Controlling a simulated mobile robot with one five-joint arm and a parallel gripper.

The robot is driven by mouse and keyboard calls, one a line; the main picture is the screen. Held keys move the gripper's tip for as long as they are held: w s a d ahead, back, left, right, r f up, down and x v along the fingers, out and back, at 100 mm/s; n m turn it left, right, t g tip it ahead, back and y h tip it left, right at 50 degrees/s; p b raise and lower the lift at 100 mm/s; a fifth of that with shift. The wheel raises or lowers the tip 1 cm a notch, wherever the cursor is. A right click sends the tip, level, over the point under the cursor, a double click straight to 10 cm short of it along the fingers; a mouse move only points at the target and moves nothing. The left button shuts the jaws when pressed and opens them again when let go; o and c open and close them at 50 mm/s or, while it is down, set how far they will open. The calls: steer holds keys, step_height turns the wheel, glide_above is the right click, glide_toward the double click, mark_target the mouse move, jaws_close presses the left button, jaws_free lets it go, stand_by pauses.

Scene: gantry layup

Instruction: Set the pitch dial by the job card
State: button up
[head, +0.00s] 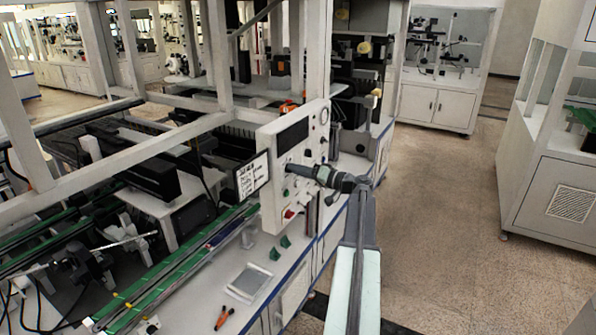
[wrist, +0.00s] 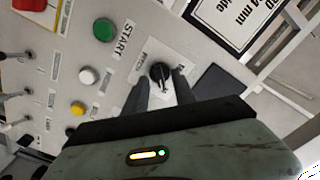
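The pitch dial is a black knob (wrist: 160,73) on a small white plate in the wrist view. My gripper (wrist: 161,90) has one dark finger on each side of the knob, with gaps visible. I cannot tell how far the fingertips reach along it. In the head view my gripper (head: 318,174) is at the front of the white control panel (head: 268,140), and the dial is hidden there. The job card (head: 252,177) is a white sheet in a dark frame left of the panel. Part of it shows in the wrist view (wrist: 238,18), upside down, with "mm" legible.
In the wrist view, a green START button (wrist: 104,29), a white button (wrist: 88,76), a yellow button (wrist: 78,108) and several toggle switches lie left of the dial. A dark rectangle (wrist: 222,84) is to its right. Open floor (head: 450,220) lies right of the machine.

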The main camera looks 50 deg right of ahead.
steer(key=v, duration=0.7)
steer(key=shift+s, duration=0.35)
steer(key=shift+d, duration=0.1)
